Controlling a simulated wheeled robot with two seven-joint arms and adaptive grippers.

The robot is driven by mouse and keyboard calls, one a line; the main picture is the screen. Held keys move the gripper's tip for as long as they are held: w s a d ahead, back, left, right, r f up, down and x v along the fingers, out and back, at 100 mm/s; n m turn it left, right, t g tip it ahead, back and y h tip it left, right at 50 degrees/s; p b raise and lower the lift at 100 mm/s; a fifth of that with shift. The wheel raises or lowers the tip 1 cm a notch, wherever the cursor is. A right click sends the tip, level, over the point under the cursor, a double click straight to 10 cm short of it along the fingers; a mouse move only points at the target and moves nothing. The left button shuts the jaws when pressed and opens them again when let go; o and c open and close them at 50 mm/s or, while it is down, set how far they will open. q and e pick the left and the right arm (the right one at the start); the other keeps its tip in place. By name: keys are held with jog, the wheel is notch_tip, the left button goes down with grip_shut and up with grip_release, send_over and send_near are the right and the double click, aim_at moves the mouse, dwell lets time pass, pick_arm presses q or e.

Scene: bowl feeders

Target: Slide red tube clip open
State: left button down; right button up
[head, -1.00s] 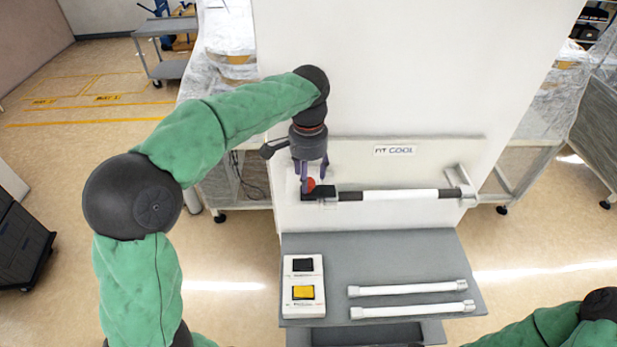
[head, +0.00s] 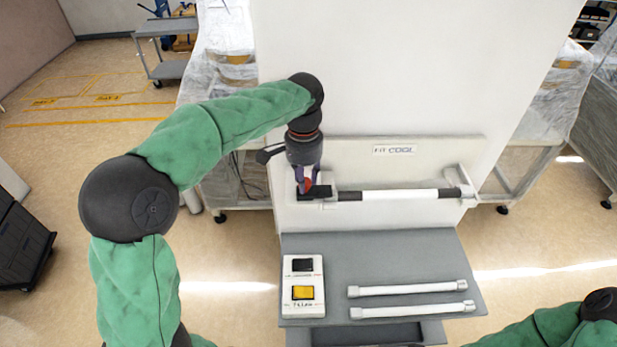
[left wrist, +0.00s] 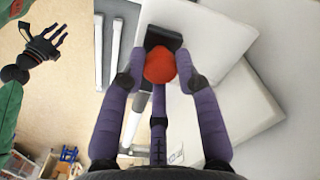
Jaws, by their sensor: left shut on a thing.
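The red tube clip (left wrist: 159,65) is a round red knob on a black block (left wrist: 164,37), between the purple fingers of my left gripper (left wrist: 160,80). In the head view the left gripper (head: 306,188) reaches down onto the red clip (head: 307,184), which the fingers partly hide. The gripper is shut on the clip. The black block (head: 316,194) sits at the left end of a white tube (head: 400,194) held level on the wall panel. My right gripper shows in the left wrist view (left wrist: 45,40) with its fingers spread.
Below the panel is a grey shelf (head: 380,250) with two loose white tubes (head: 410,288) at its right. A white box with a black and a yellow button (head: 303,292) stands at its left. A bracket (head: 465,185) holds the tube's right end.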

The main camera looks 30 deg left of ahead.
pick_arm(q)
jog(key=s+a, duration=0.2)
jog(key=a, duration=0.1)
jog(key=shift+a, duration=0.1)
jog(key=shift+w, duration=0.1)
jog(key=c, duration=1.1)
grip_release()
jog(key=shift+c, duration=0.2)
jog(key=shift+o, duration=1.2)
jog(key=shift+a, duration=0.1)
jog(key=shift+r, duration=0.35)
notch_tip(320, 180, up, 11)
